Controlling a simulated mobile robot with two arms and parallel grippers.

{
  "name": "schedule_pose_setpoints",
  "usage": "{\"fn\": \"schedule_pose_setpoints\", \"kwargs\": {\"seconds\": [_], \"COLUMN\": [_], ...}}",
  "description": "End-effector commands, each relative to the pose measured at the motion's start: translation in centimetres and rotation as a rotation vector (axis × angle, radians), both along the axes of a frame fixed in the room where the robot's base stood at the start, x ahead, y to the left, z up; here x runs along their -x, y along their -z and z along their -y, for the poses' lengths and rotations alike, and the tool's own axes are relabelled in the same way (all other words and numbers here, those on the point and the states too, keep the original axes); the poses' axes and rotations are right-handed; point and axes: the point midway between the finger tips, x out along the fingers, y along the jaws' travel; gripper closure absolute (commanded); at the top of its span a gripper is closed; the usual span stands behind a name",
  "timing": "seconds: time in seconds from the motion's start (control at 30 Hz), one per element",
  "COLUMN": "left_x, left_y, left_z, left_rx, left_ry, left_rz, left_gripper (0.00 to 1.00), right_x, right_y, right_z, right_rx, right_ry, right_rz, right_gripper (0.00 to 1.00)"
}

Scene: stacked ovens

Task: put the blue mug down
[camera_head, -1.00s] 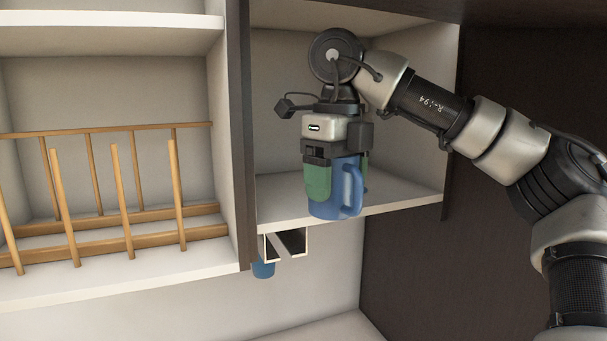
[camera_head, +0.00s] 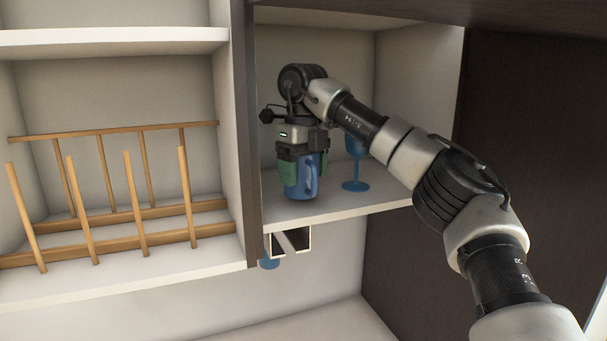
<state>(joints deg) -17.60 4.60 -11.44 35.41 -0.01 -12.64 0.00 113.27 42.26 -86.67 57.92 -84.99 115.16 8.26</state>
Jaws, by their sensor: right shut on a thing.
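The blue mug (camera_head: 308,180) is in the right-hand cabinet compartment, near its left wall, upright with its handle toward the right. My right gripper (camera_head: 302,170) is above and around it, with green finger pads shut on the mug. The mug's base appears at or just above the white shelf (camera_head: 345,206); I cannot tell whether it touches. My left gripper is not in view.
A blue goblet (camera_head: 355,172) stands on the same shelf, right of the mug, partly behind my right arm. A wooden rack (camera_head: 115,230) fills the left compartment. Below the shelf hang a white box-like holder (camera_head: 290,241) and another blue object (camera_head: 270,263).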

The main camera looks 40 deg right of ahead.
Motion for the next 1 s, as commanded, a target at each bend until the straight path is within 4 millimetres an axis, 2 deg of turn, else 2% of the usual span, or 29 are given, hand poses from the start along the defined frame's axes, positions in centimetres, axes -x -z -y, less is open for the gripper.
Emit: {"fn": "schedule_pose_setpoints", "kwargs": {"seconds": [0.1,0.53,0.57,0.7,0.73,1.0], "left_x": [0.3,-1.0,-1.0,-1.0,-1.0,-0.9], "left_y": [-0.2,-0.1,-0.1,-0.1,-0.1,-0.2], "left_z": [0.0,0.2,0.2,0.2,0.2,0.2], "left_rx": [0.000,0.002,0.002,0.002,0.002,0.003], "left_ry": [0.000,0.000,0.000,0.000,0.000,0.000], "left_rz": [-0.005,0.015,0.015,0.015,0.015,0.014], "left_gripper": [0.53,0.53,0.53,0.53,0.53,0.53], "right_x": [0.0,0.0,0.0,0.0,0.0,0.0], "right_y": [1.1,1.6,1.7,1.6,1.6,1.5], "right_z": [0.0,0.0,0.0,0.0,0.0,0.0], "right_rx": [-0.002,-0.001,0.000,0.000,0.000,0.000], "right_ry": [0.000,0.000,0.000,0.000,0.000,0.000], "right_rz": [-0.001,0.002,0.001,0.001,0.001,0.001], "right_gripper": [0.61,0.61,0.27,0.05,0.03,0.03]}}
